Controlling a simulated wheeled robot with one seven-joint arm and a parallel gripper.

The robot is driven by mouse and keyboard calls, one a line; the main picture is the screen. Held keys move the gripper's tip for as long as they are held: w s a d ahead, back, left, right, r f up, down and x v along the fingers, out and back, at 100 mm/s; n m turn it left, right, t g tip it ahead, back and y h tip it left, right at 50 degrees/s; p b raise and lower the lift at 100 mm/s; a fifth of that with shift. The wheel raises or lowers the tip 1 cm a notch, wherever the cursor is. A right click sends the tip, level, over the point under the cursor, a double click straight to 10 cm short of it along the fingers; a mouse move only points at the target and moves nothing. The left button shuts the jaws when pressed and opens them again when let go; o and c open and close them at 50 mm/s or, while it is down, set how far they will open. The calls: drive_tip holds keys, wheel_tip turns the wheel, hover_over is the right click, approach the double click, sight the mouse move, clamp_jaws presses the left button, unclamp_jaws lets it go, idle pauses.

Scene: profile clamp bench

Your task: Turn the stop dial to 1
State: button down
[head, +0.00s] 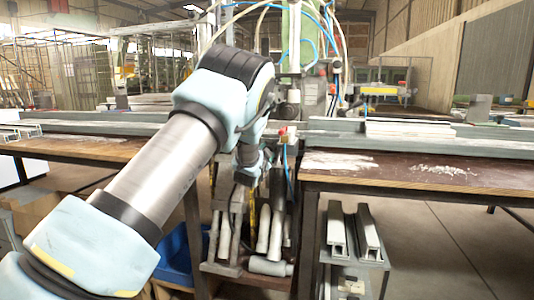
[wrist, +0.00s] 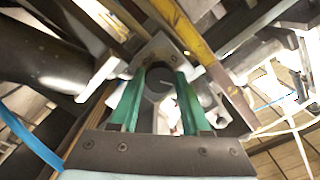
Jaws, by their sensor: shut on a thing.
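In the wrist view my gripper (wrist: 158,78) has two green fingers, one on each side of a small rounded dark-and-grey part that looks like the stop dial (wrist: 160,88). The fingers are shut on it. The dial sits in front of a grey metal plate (wrist: 158,48). No numbers or pointer can be read on it. In the head view my arm reaches down to the gap between the two benches, and its end (head: 248,178) is by the machine's lower part. The dial cannot be made out there.
A yellow bar (wrist: 183,28) runs close past the fingers in the wrist view. In the head view a brown bench (head: 420,172) with pale profiles (head: 410,130) stands at right and another bench (head: 80,149) at left. A rack of grey profiles (head: 352,232) stands below right. Blue hoses hang above.

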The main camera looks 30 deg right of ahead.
drive_tip(key=c, duration=0.7)
unclamp_jaws()
drive_tip(key=shift+o, duration=0.2)
drive_tip(key=v, duration=1.1)
drive_tip(key=shift+b, duration=0.4)
drive_tip(key=shift+w, duration=0.1)
